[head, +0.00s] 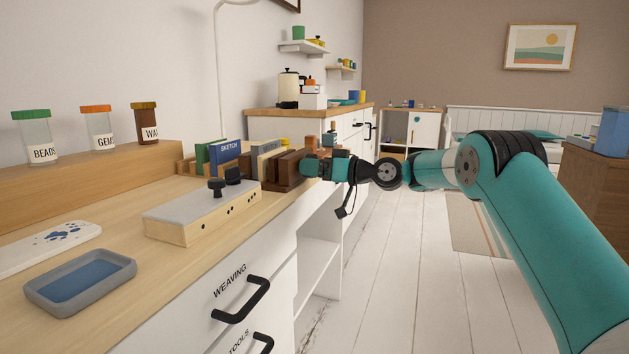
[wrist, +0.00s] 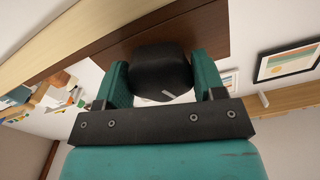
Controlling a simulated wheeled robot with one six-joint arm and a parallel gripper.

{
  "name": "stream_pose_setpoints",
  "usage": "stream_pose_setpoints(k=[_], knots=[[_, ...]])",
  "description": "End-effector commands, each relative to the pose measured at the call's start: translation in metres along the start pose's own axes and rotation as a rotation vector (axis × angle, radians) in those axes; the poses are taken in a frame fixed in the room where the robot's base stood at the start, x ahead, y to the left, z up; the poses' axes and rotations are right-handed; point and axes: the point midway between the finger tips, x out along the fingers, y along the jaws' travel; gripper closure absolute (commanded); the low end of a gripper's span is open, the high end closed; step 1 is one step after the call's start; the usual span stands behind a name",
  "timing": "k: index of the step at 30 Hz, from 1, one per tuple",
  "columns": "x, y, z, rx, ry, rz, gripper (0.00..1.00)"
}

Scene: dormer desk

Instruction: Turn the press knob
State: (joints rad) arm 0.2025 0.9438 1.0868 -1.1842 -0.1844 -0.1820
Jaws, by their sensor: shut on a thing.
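The press knob (wrist: 160,70) is black with a short white mark, and it sits between the two teal fingers of my gripper (wrist: 162,84) in the wrist view. My gripper is shut on it. The knob stands against a dark brown wooden face (wrist: 213,35). In the head view, my gripper (head: 314,168) reaches from the right to the brown wooden press (head: 283,172) at the desk's front edge. The knob is hidden there behind my gripper.
A box with a grey top and black knobs (head: 200,212) stands on the desk in front of the press. Books (head: 224,155) stand behind it. A grey-blue tray (head: 80,284) lies nearer. Drawer handles (head: 242,300) stick out below.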

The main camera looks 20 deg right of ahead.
Motion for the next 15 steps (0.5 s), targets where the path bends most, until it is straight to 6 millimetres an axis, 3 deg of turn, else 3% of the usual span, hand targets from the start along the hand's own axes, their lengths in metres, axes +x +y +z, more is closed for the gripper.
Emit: stream_pose_setpoints(k=[1,15], knots=[[0.0001,0.001,0.0086,-0.04,-0.006,-0.003,0.61],[0.0004,0.0009,0.0079,-0.488,-0.003,-0.005,0.61]])
